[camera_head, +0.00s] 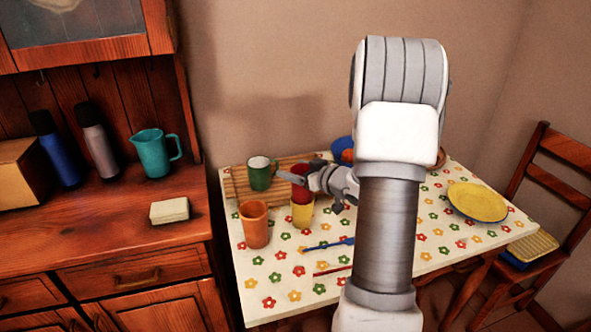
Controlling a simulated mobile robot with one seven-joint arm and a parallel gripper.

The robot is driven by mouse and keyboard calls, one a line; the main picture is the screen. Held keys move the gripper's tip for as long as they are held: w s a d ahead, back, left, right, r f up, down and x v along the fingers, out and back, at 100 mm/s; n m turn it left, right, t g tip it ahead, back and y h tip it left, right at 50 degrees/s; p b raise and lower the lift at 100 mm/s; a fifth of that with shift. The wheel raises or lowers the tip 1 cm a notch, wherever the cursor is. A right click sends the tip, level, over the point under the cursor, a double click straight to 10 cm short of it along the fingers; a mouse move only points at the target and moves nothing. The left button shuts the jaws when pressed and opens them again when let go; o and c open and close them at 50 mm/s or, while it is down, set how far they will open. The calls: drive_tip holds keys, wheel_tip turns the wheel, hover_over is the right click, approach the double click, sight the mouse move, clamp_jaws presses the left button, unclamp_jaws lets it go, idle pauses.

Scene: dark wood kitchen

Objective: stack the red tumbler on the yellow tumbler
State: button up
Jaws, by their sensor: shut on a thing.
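The yellow tumbler (302,216) stands upright on the flowered table. The red tumbler (300,194) is directly above it, and its lower part meets the yellow rim in the picture. I cannot tell whether the red one rests in the yellow one or is held just over it. My gripper (303,181) reaches in from the right and is shut on the red tumbler near its top. One finger shows across the red tumbler's upper part. My arm hides part of the table.
An orange tumbler (254,225) stands close left of the yellow one. A green mug (261,174) stands behind on a wooden board (236,186). Blue (333,244) and red cutlery lie in front. A yellow plate (478,203) is at the right. A blue bowl (341,146) is partly hidden behind my arm.

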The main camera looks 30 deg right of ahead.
drive_tip(key=shift+f, duration=0.4)
drive_tip(key=o, duration=1.2)
drive_tip(key=shift+r, duration=0.1)
drive_tip(key=shift+r, duration=0.25)
drive_tip(key=v, duration=0.4)
drive_tip(key=p+v, duration=0.1)
drive_tip(key=v, duration=0.3)
drive_tip(key=p+v, duration=0.1)
drive_tip(key=v, duration=0.3)
drive_tip(key=shift+r, duration=0.3)
